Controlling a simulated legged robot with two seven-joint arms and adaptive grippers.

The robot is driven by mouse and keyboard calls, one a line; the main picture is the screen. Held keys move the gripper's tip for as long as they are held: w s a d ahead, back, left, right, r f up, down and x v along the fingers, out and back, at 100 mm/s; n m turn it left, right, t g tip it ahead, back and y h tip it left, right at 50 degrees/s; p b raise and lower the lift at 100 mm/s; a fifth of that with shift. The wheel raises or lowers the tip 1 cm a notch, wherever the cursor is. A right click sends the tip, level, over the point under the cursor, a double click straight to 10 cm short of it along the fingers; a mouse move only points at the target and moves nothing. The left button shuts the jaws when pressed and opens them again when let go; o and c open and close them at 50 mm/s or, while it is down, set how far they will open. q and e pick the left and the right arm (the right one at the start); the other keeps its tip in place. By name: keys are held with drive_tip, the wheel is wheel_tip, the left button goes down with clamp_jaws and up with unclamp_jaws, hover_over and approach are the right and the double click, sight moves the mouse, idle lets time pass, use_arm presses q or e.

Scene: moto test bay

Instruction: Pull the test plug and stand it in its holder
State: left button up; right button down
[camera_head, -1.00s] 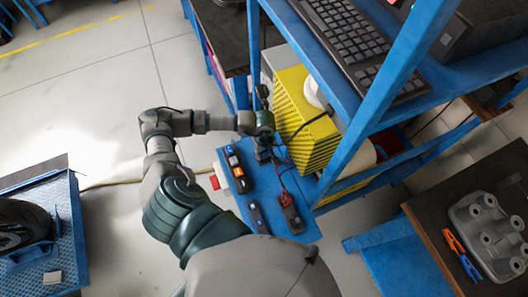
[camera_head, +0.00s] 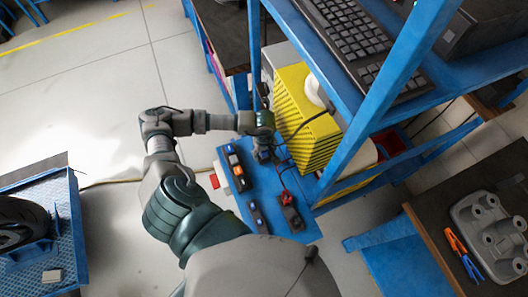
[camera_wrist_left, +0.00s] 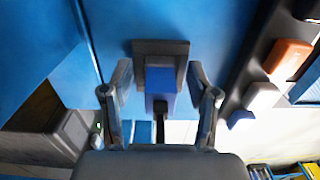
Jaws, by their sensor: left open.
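A blue block-shaped plug (camera_wrist_left: 161,86) with a dark lower end sits at a dark square socket (camera_wrist_left: 160,49) on a blue panel, in the left wrist view. My left gripper (camera_wrist_left: 158,88) is open, with one finger on each side of the plug and a gap on both sides. In the head view the left gripper (camera_head: 264,143) is over the far right part of the blue bench, and a bit of the plug (camera_head: 264,156) shows below it. I cannot tell which fixture is the holder. My right gripper is not in view.
A dark device with red leads (camera_head: 290,217) is nearer on the blue bench (camera_head: 276,231). A yellow ribbed housing (camera_head: 306,120) and a blue rack post (camera_head: 385,88) stand close right.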

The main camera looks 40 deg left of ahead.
use_arm(q)
wheel_tip(320, 180, up, 12)
drive_tip(key=shift+f, duration=0.1)
idle(0.4)
idle(0.4)
